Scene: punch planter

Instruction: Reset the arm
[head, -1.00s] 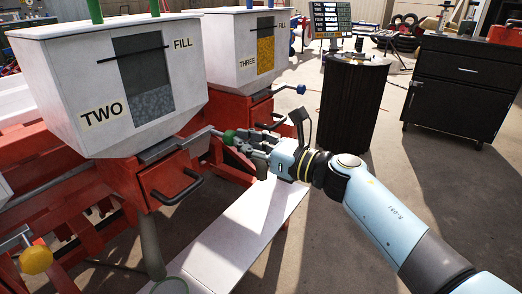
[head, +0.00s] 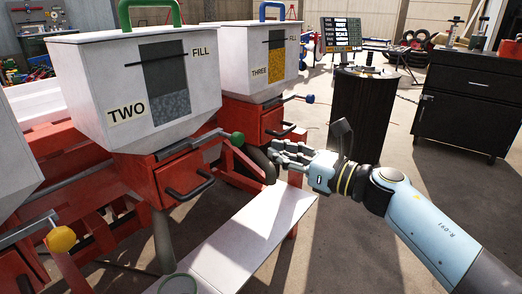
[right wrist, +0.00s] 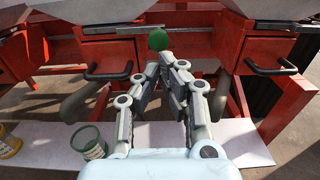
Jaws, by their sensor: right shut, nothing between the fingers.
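My right gripper (head: 282,151) is in front of the planter, a little right of the green knob (head: 237,139) on the lever of hopper TWO (head: 110,75). In the right wrist view its fingers (right wrist: 166,58) are shut with nothing between them. The green knob (right wrist: 157,39) shows just beyond the fingertips there, and in the head view there is a gap between them. My left gripper is not in view.
Hopper THREE (head: 232,55) stands behind, with a blue-knobbed lever (head: 310,99). A white board (head: 235,245) runs below, with a green cup (right wrist: 89,142) and a yellow cup (right wrist: 9,142) on it. A dark barrel (head: 362,115) and black cabinet (head: 465,105) stand right. Floor between is open.

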